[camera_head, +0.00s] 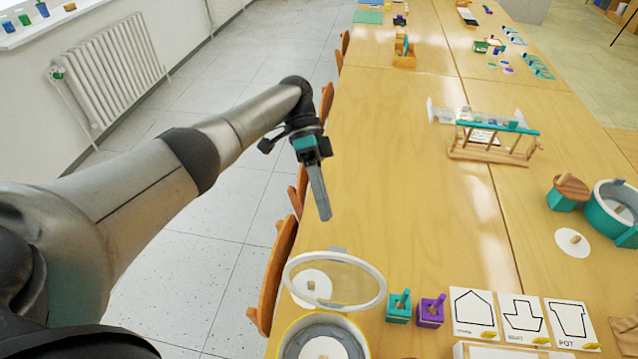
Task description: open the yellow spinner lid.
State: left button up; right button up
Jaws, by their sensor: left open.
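The yellow spinner (291,328) stands at the bottom edge of the head view, partly cut off, with a white disc (323,347) inside. Its clear lid (352,283) with a white rim is raised and tilted up at the far side of the bowl, so the bowl's inside shows. A small grey tab (338,250) sticks out at the lid's top edge. My left gripper (322,212) is open and empty, pointing down beyond the lid and apart from it. My right gripper is not in view.
Teal and purple pegged blocks (431,311) and outline cards (522,317) lie right of the spinner. A teal spinner (601,212) and a wooden rack (493,148) stand farther right. Wooden chairs (279,262) line the table's left edge. The table's middle is clear.

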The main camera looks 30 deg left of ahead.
pick_arm(q)
jog(key=shift+v, duration=2)
jog(key=shift+s+r, duration=0.1)
jog(key=shift+d, duration=0.1)
